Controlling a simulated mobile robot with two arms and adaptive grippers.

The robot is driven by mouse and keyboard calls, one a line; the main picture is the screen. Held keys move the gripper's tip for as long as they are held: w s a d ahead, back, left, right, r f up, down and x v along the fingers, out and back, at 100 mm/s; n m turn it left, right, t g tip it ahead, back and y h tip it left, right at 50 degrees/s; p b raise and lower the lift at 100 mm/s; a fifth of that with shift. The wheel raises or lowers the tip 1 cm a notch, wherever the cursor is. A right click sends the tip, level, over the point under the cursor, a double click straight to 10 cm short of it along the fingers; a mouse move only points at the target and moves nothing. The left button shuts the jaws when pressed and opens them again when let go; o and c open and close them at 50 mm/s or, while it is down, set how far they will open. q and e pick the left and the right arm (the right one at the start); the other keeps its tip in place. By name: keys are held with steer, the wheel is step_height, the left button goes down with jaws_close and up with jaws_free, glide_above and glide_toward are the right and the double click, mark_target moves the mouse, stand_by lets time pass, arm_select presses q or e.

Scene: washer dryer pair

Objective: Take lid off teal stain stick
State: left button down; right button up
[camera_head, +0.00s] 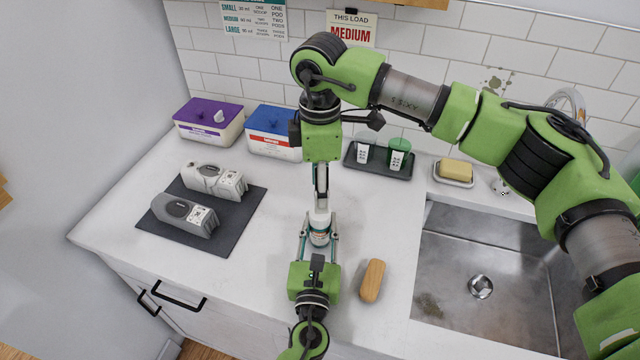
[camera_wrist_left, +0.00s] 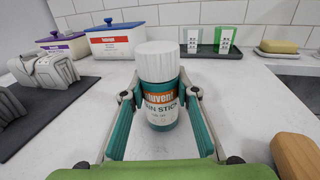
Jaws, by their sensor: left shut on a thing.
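The stain stick (camera_head: 319,237) is a small upright bottle with a teal and white label. Its ribbed white lid (camera_head: 319,218) is on top. In the left wrist view, the bottle (camera_wrist_left: 161,108) and its lid (camera_wrist_left: 160,62) show clearly. My left gripper (camera_head: 320,236) comes from the front and is shut on the bottle body below the lid, one finger on each side. My right gripper (camera_head: 321,190) points down above the lid. It does not show in the left wrist view, so it appears clear of the lid. Its fingers are seen edge-on, so their opening is unclear.
A wooden-looking block (camera_head: 372,281) lies right of my left gripper, before the sink (camera_head: 480,260). A dark mat (camera_head: 225,232) with two grey devices is at left. Purple-lidded (camera_head: 208,112) and blue-lidded (camera_head: 270,120) boxes, a cup tray (camera_head: 379,167) and a sponge (camera_head: 456,169) stand behind.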

mark_target(320, 217)
step_height(320, 217, down, 8)
steer(key=shift+r, duration=0.2)
